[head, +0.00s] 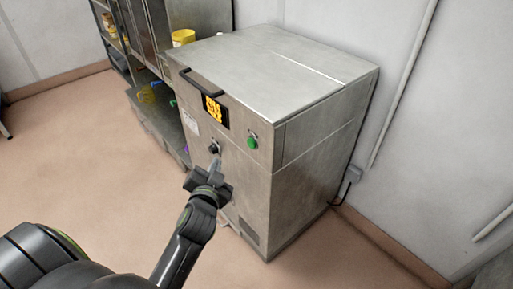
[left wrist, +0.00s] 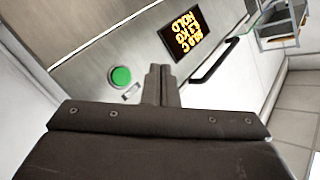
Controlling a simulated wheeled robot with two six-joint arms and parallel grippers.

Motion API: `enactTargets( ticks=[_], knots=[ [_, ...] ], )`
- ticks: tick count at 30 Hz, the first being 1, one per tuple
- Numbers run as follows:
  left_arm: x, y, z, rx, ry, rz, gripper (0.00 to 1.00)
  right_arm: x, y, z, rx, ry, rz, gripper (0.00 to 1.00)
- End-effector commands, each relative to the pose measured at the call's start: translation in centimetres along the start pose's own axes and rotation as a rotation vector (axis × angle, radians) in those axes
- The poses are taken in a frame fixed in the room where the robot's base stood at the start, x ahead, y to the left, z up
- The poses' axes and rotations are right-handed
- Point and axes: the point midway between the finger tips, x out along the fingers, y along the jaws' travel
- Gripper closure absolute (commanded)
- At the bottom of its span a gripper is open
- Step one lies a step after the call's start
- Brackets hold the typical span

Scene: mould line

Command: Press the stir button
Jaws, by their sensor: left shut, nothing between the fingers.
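A green round button (head: 252,142) is on the front of a steel machine (head: 297,185), right of and below its lit display (head: 215,111). A small dark knob or button (head: 214,148) is on the same face, below the display. I cannot read which one is the stir button. My left gripper (head: 215,164) is shut and empty, its tips just below the dark control in the head view; contact cannot be told. In the left wrist view the shut fingers (left wrist: 159,84) are beside the green button (left wrist: 121,76), and the dark control is hidden. My right gripper is not in view.
A black bar handle (head: 202,82) sticks out from the machine's upper front, near the display. A shelf unit (head: 150,105) with a yellow tub (head: 183,37) stands left of the machine. The floor (head: 75,150) left of the machine is clear. A wall is close behind it.

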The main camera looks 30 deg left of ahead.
Motion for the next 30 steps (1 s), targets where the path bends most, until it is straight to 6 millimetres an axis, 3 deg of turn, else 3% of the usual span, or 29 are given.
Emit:
enactTargets(
  ticks=[11,30],
  knots=[
    [0.3,0.2,-0.1,-0.001,0.0,0.001,1.0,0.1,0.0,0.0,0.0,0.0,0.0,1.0],
    [5.6,4.2,-4.0,-0.001,-0.001,0.002,1.0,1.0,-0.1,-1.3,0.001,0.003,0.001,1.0]
  ],
)
